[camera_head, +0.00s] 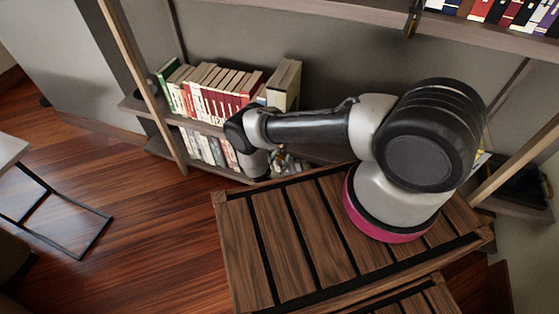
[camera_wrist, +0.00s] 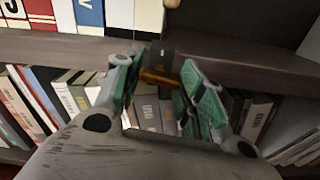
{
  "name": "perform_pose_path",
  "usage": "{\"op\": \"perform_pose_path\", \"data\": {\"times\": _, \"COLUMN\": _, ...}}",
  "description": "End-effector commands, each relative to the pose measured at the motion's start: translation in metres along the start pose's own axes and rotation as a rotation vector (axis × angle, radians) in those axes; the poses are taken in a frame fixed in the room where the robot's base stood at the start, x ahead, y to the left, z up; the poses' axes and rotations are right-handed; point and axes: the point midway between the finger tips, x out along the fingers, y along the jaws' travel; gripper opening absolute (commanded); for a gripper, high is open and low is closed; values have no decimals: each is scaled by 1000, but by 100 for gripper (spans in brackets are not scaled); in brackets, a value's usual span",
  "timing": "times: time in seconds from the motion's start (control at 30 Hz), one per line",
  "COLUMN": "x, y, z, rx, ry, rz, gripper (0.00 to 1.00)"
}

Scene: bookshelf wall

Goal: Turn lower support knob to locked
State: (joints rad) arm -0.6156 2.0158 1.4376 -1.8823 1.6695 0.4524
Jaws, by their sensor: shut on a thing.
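In the wrist view my gripper (camera_wrist: 163,66) has its two green-padded fingers at the front edge of a shelf board. They are closed on a small brass-brown knob (camera_wrist: 157,76) with a dark grey mount (camera_wrist: 160,58) behind it. The knob points to the left in the picture, roughly level. The right finger hides part of it, and no lock marking can be read. In the head view my arm reaches left and down to the bookcase. The gripper there (camera_head: 287,164) is small and partly hidden, and the knob cannot be made out.
The shelf board (camera_wrist: 60,47) runs across the wrist view, with books (camera_wrist: 85,12) above and a row of books (camera_wrist: 62,90) below. A slatted wooden surface (camera_head: 270,240) lies under my arm. A wooden upright (camera_head: 140,75) stands left. Open floor (camera_head: 130,190) lies further left.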

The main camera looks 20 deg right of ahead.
Motion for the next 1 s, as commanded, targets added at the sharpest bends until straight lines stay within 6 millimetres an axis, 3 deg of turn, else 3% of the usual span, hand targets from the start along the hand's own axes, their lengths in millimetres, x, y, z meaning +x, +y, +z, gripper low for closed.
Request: {"op": "perform_pose_path", "data": {"times": 1.0, "x": 0, "y": -1, "z": -1, "rx": 948, "ry": 2, "rz": 1, "gripper": 15}}
